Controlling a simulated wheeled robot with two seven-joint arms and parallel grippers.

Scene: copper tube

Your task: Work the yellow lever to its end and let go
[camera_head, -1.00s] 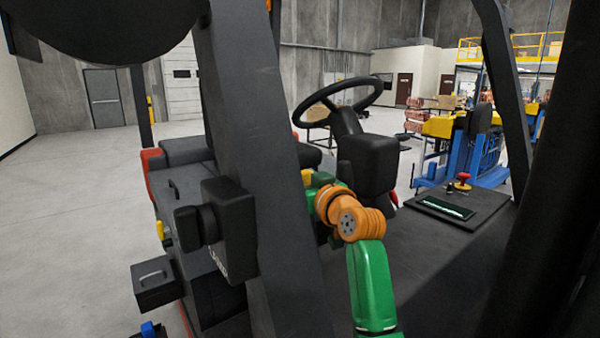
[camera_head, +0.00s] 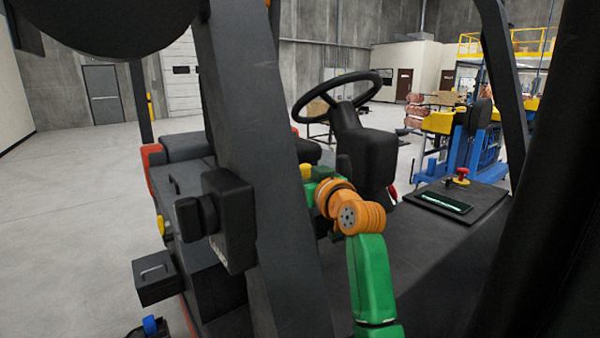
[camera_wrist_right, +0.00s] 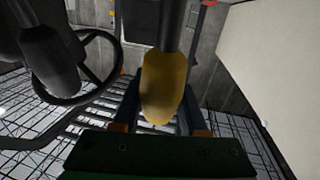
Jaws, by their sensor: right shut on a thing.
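The yellow lever knob (camera_wrist_right: 165,88) fills the middle of the right wrist view, on a dark shaft that runs up out of the picture. My right gripper (camera_wrist_right: 162,118) is shut on the knob, with one dark finger on each side of it. In the head view my right arm, green and orange, reaches up beside the dark pillar towards the steering column. There the gripper's hold on the lever is hidden or too small to make out. My left gripper is not in view.
A black steering wheel (camera_head: 341,101) stands just beyond my right arm. A thick dark pillar (camera_head: 255,140) crosses the head view and blocks part of it. A dark panel (camera_head: 484,202) with a red knob (camera_head: 462,172) lies to the right. Open floor (camera_head: 80,190) spreads at the left.

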